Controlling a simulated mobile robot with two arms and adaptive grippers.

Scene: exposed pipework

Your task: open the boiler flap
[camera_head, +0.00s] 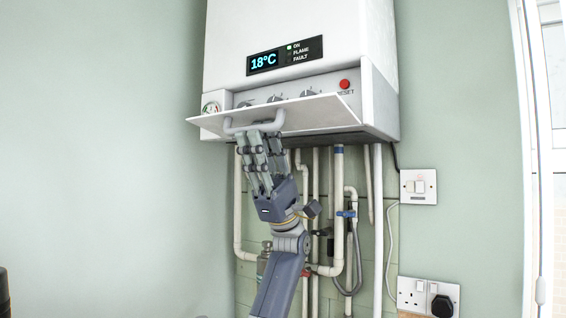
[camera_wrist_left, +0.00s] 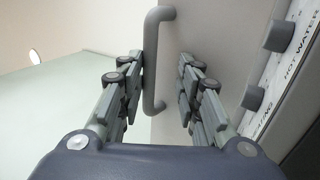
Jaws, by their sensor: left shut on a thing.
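The white boiler (camera_head: 300,35) hangs on the wall in the head view. Its flap (camera_head: 315,113) is tilted outward at the boiler's lower front, standing partly open with the control knobs (camera_head: 275,99) showing behind it. A grey bar handle (camera_head: 232,127) is fixed to the flap's outer face. My left gripper (camera_head: 259,140) reaches up from below and is shut on the handle. In the left wrist view the handle (camera_wrist_left: 151,60) lies between the fingers, close to the left one, and the flap's face (camera_wrist_left: 222,45) is behind it. My right gripper is not in view.
Several pipes (camera_head: 338,200) run down the wall below the boiler, behind my left arm. A red reset button (camera_head: 344,84) and a display (camera_head: 284,55) are on the boiler's front. A switch (camera_head: 418,186) and sockets (camera_head: 428,297) are at the right. The wall at left is clear.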

